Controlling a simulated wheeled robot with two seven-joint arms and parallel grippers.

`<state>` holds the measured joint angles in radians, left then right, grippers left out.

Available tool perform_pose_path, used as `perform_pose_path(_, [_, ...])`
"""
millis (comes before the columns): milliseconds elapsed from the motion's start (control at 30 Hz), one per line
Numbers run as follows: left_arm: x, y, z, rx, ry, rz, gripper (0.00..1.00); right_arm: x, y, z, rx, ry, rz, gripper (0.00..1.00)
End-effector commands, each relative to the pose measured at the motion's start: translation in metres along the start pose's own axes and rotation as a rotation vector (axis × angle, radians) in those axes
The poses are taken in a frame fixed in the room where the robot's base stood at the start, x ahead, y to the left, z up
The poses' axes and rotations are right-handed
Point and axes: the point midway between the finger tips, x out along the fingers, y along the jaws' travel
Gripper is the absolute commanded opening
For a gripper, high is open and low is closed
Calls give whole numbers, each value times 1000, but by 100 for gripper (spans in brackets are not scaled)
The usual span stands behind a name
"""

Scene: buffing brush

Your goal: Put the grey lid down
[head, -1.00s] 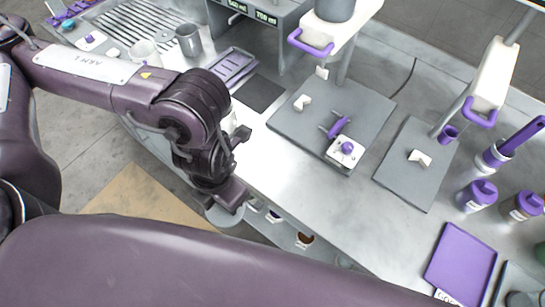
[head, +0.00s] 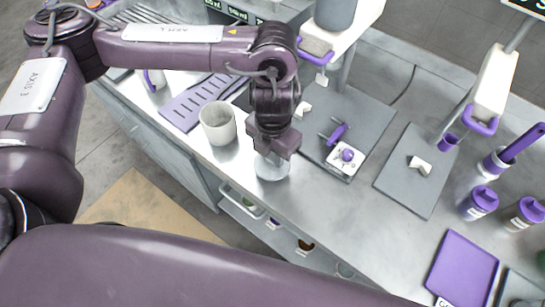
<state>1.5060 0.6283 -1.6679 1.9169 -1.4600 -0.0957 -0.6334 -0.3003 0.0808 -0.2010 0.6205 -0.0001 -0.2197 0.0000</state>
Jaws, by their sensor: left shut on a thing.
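My left gripper (head: 273,150) points down over the front part of the steel counter (head: 310,200). It is shut on the grey lid (head: 272,171), a pale round disc showing below the fingers. The gripper hides part of the lid. The lid is over the counter near its front edge, right of a pale grey cup (head: 218,124). I cannot tell whether the lid touches the counter. My right gripper is not in view.
A purple slatted tray (head: 186,108) lies behind and left of the cup. A grey scale plate (head: 370,112) with a purple-handled part (head: 338,133) is to the right. A second plate (head: 405,190) and a purple mat (head: 462,268) lie farther right. The counter's front strip is clear.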

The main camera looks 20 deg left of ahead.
Motion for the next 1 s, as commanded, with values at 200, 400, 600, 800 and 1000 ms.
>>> perform_pose_path(200, [26,-1,-2,-1,5,-2,5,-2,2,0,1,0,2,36])
perform_pose_path(400, [28,0,-1,-1,1,0,5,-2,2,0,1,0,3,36])
perform_pose_path(600, [32,0,-1,-1,2,0,5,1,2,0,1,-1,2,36])
perform_pose_path(800, [31,0,-1,-1,1,0,48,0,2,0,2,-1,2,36])
perform_pose_path(1000, [31,0,-1,-1,1,0,48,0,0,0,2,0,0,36])
